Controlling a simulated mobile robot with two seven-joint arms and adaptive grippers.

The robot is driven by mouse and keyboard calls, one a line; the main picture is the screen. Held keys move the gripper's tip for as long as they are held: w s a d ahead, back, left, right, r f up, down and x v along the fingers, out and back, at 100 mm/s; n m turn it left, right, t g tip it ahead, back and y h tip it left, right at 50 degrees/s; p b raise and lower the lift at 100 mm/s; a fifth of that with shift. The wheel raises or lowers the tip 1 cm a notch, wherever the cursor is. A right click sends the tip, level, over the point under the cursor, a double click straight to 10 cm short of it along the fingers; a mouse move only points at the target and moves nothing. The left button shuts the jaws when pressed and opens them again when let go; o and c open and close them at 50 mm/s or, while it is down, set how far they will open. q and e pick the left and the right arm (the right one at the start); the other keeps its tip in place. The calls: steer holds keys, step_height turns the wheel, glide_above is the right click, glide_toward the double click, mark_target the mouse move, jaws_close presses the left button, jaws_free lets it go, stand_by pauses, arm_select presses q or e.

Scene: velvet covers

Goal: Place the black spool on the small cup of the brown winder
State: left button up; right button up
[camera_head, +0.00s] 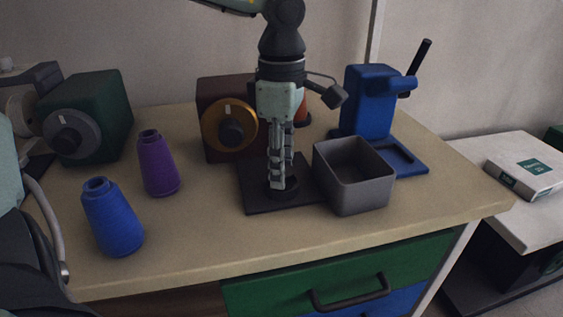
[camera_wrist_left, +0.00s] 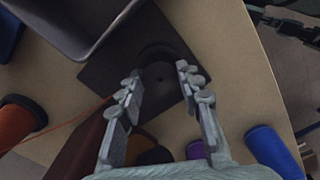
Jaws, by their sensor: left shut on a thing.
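The brown winder (camera_head: 218,88) stands at the back of the table, with an orange ring and black knob on its front. Its flat black base plate (camera_head: 258,198) extends forward; the small cup (camera_head: 284,194) shows there as a low dark round shape. My left gripper (camera_head: 282,182) points straight down over it, fingertips close around a dark thing. In the left wrist view, the fingers (camera_wrist_left: 160,80) flank the black spool (camera_wrist_left: 158,72), which blends into the dark plate. Whether the spool is seated in the cup or just above it, I cannot tell.
A grey open bin (camera_head: 352,190) stands close right of the gripper. A blue machine (camera_head: 368,105) is behind it. Purple (camera_head: 158,165) and blue (camera_head: 112,220) spools stand to the left, before a green machine (camera_head: 100,105). An orange spool (camera_head: 302,112) stands behind the gripper.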

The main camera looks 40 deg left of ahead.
arm_select(q)
steer(key=shift+f, duration=0.15)
steer(key=o, duration=0.8)
arm_select(e)
steer(key=shift+s+a+r, duration=0.15)
steer(key=shift+s+r, duration=0.1)
steer(key=shift+r, duration=0.25)
arm_select(q)
step_height(320, 180, up, 12)
steer(key=shift+r, duration=0.2)
arm_select(e)
steer(key=shift+x, duration=0.9)
